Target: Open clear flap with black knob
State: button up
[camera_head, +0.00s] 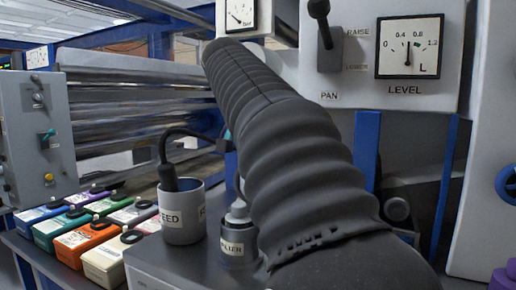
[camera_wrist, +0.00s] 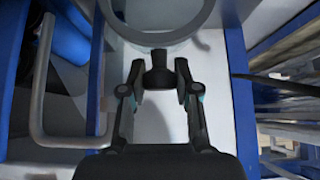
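In the wrist view my gripper (camera_wrist: 158,82) has its two fingers spread on either side of a black knob (camera_wrist: 158,68). The knob stands in front of a pale panel (camera_wrist: 160,118), between the fingertips. Contact between the pads and the knob is not clear. A pale ring-shaped part (camera_wrist: 205,18) lies just above the knob. I cannot make out the edges of a clear flap. In the head view my dark ribbed arm reaches up toward the machine and hides the gripper and the knob.
A bent grey bar (camera_wrist: 40,95) and blue uprights (camera_wrist: 241,75) flank the gripper. In the head view a PAN lever (camera_head: 325,45) and LEVEL gauge (camera_head: 409,47) are at upper right. A grey cup (camera_head: 181,222) and coloured boxes (camera_head: 84,238) stand at lower left, near silver rollers (camera_head: 140,105).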

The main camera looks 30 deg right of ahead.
jog(key=o, duration=0.5)
jog(key=shift+c, duration=0.2)
jog(key=v, duration=1.2)
jog(key=shift+s, duration=0.1)
